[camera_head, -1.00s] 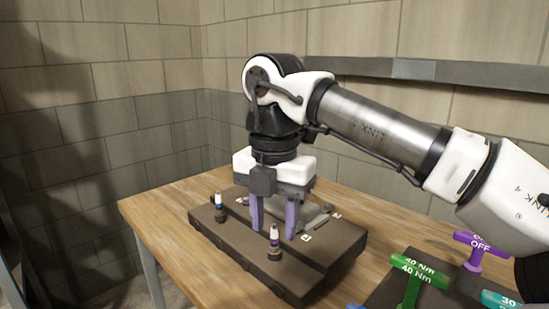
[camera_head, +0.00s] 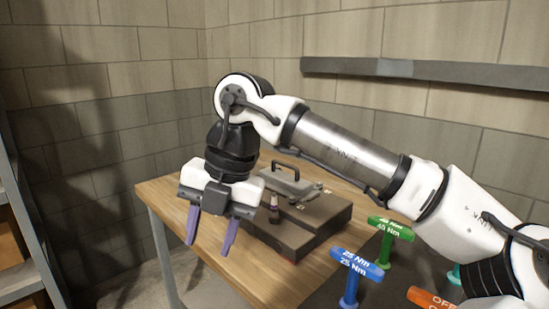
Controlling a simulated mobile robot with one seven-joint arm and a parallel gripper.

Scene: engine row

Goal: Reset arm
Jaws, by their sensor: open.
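My gripper (camera_head: 211,240) hangs from my bent arm with its two purple fingers pointing down. The fingers are spread apart with nothing between them. It is in front of and to the left of the dark block (camera_head: 312,232), over or just before the left part of the wooden table (camera_head: 165,200); its exact height above the wood is hard to tell. My gripper and wrist hide the block's left end.
T-handled tools stand at the lower right: a green one (camera_head: 390,229), a blue one (camera_head: 357,262) and an orange one (camera_head: 433,299). A grey ledge (camera_head: 420,70) runs along the block wall. A shelf rack (camera_head: 25,245) stands at the left edge.

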